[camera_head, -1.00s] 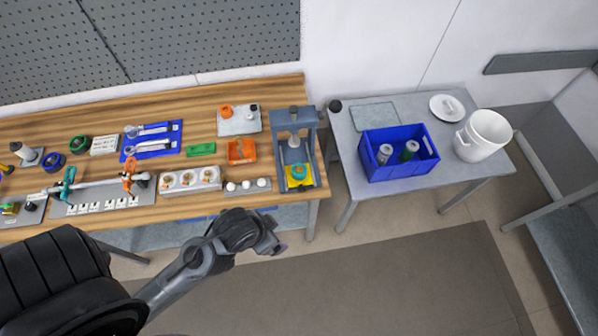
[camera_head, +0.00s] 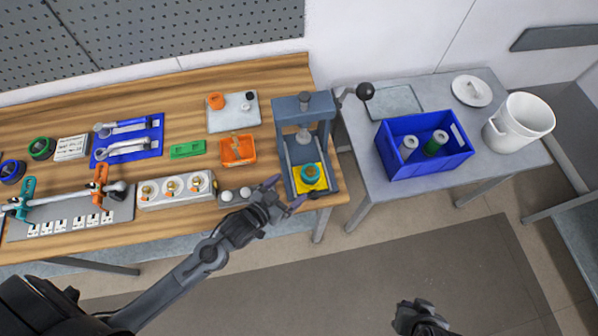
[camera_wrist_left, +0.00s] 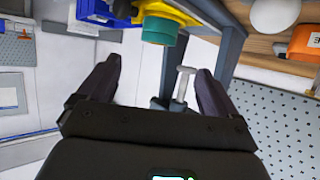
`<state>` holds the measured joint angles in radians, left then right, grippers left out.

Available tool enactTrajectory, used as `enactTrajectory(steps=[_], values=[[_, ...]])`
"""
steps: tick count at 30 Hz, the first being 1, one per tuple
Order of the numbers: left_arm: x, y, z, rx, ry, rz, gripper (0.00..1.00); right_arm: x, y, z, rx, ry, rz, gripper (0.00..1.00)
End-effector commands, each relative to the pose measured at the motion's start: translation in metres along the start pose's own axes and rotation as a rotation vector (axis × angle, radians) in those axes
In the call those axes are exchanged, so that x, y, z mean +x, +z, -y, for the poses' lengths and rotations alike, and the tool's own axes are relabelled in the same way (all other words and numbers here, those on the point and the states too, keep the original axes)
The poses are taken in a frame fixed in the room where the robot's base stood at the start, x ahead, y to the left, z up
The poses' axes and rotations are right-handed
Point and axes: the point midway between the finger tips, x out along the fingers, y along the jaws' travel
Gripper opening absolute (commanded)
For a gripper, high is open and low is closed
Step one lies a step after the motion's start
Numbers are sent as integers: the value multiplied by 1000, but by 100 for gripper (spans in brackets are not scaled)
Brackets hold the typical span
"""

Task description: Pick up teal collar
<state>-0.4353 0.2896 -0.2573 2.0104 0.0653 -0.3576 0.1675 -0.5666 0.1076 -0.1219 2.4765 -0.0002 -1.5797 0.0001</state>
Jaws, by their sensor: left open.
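The teal collar (camera_head: 311,173) sits on the yellow plate (camera_head: 297,184) at the base of the grey press (camera_head: 305,110), at the right end of the wooden bench. In the left wrist view the teal collar (camera_wrist_left: 160,30) shows ahead, beyond the fingertips and near the top edge. My left gripper (camera_head: 283,193) is open and empty, just left of the press base and apart from the collar. Its two spread fingers also show in the left wrist view (camera_wrist_left: 156,80). My right gripper (camera_head: 420,318) shows only partly at the bottom edge, and its fingers are unclear.
The press uprights stand close around the collar, and a black-knobbed lever (camera_head: 364,91) sticks out to the right. An orange bin (camera_head: 238,150) and white balls on a grey holder (camera_head: 236,195) lie left of it. A blue crate (camera_head: 425,167) stands on the side table.

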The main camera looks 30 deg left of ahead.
Motion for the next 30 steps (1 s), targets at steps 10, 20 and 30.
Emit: enactTrajectory(steps=[10,20,30], values=[[39,1,2,7,-1,-12,93,11,13,-3,-14,11,20,0],[64,2,2,7,-1,-10,93,10,10,-3,-12,11,12,0],[103,1,2,7,0,-10,93,6,8,-1,-5,4,10,0]])
